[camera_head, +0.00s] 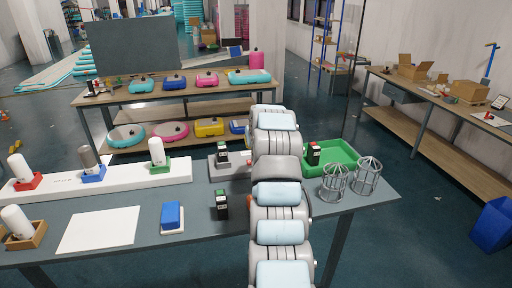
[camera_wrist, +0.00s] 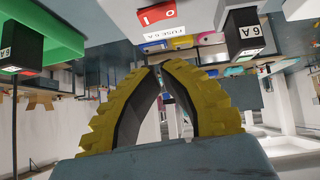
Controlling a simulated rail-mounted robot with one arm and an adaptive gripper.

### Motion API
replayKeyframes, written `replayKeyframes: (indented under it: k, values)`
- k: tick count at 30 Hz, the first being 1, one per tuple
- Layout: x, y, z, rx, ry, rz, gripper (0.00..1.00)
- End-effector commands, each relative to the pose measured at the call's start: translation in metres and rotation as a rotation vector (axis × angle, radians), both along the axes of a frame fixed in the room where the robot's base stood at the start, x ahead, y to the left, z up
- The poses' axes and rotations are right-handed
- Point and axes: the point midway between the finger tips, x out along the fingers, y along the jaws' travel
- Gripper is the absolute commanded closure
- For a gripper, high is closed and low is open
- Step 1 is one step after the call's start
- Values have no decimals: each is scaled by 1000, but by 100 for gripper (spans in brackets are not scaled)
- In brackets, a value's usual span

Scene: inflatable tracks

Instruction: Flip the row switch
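In the wrist view, which looks upside down, a red rocker switch (camera_wrist: 157,15) with white marks sits at the top centre, beside a label reading like "FUSE 6A" (camera_wrist: 165,32). A black module marked 6A (camera_wrist: 243,38) stands to its right. My gripper (camera_wrist: 161,66) has two yellow ribbed fingers with tips almost meeting and nothing visible between them. The tips appear below the switch in the picture; I cannot tell if they touch anything. In the head view a grey unit (camera_head: 232,171) with a black module (camera_head: 223,157) sits left of my arm, which hides my gripper and the switch.
A green tray (camera_head: 341,153) with a red-topped black module (camera_head: 313,153) lies right of my arm, near two wire cages (camera_head: 335,182) (camera_head: 368,176). A green-topped module (camera_head: 221,204), a blue block (camera_head: 172,214) and a white sheet (camera_head: 99,230) lie left on the table.

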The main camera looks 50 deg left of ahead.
Motion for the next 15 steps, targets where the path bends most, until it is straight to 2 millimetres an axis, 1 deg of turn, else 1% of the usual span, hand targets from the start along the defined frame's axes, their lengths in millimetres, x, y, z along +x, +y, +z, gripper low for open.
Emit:
replayKeyframes:
  k: [1, 9, 15]
  values:
    - [-1, -3, 5, 7, -4, 0, 100]
    - [-12, -18, 24, 5, -5, 0, 100]
    - [-16, -24, 29, 1, 0, 0, 100]
